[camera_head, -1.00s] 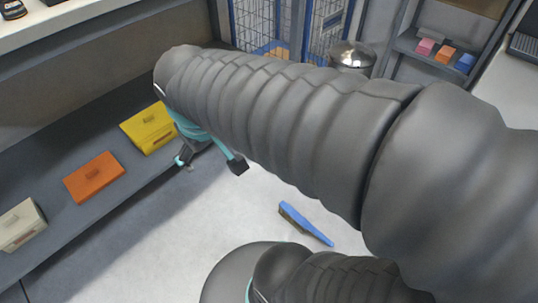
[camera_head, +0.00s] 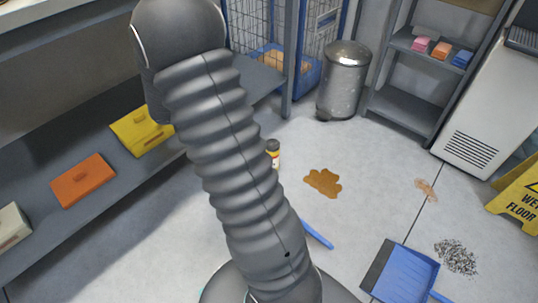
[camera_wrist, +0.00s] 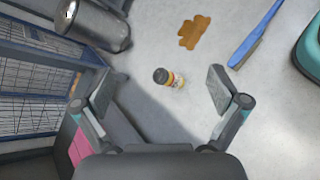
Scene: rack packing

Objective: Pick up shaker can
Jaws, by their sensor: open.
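The shaker can (camera_head: 273,153) is a small yellow and white can with a dark top. It stands on the floor, partly beside my arm in the head view. In the wrist view the shaker can (camera_wrist: 169,78) lies beyond and between the two spread fingers of my gripper (camera_wrist: 160,92). My gripper is open and empty, and apart from the can. In the head view my gripper is hidden by my arm.
A brown spill (camera_head: 323,182) lies right of the can, with a blue brush (camera_head: 317,234) nearer. A metal bin (camera_head: 343,82) and blue wire cage (camera_head: 325,40) stand behind. A grey shelf (camera_head: 45,222) runs along the left. A blue dustpan (camera_head: 404,274) lies at front right.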

